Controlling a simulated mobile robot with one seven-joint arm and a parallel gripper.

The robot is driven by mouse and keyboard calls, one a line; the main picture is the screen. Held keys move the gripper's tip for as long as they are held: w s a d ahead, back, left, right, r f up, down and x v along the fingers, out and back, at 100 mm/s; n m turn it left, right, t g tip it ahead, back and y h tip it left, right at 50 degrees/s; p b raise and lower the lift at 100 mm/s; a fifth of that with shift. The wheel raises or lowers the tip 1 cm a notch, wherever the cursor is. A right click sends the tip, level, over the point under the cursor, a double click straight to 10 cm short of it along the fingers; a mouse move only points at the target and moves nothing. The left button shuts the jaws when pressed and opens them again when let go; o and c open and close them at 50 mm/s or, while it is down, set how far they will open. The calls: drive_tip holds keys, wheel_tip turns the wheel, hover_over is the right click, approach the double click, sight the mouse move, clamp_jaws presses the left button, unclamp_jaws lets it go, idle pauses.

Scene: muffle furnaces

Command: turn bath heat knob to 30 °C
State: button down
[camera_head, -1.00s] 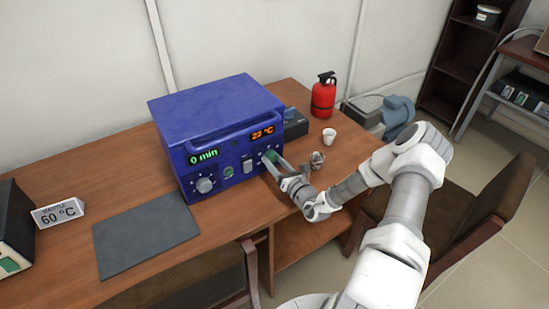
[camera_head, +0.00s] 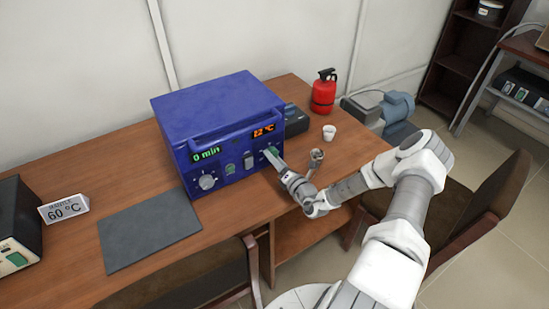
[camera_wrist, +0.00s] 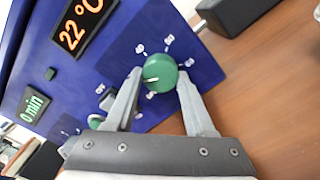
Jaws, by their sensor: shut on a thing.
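The bath is a blue box (camera_head: 215,115) on the wooden table. Its front has a green "0 min" display and an orange display, which reads 22 °C in the wrist view (camera_wrist: 82,25). The green heat knob (camera_wrist: 159,73) sits below the orange display, with white scale marks around it. My gripper (camera_wrist: 158,82) is shut on this knob, one finger on each side. In the head view my gripper (camera_head: 276,160) reaches the right part of the front panel and mostly hides the knob.
A grey knob (camera_head: 207,182) and a switch are on the same panel. A red extinguisher (camera_head: 324,92) stands behind. A grey mat (camera_head: 150,230) and a "60 °C" sign (camera_head: 64,209) lie left.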

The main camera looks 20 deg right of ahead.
idle(0.3)
drive_tip(key=shift+c, duration=1.3)
unclamp_jaws()
drive_tip(key=shift+s, duration=0.1)
drive_tip(key=s+d, duration=0.3)
drive_tip(key=s, duration=1.4)
drive_tip(key=shift+d, duration=0.15)
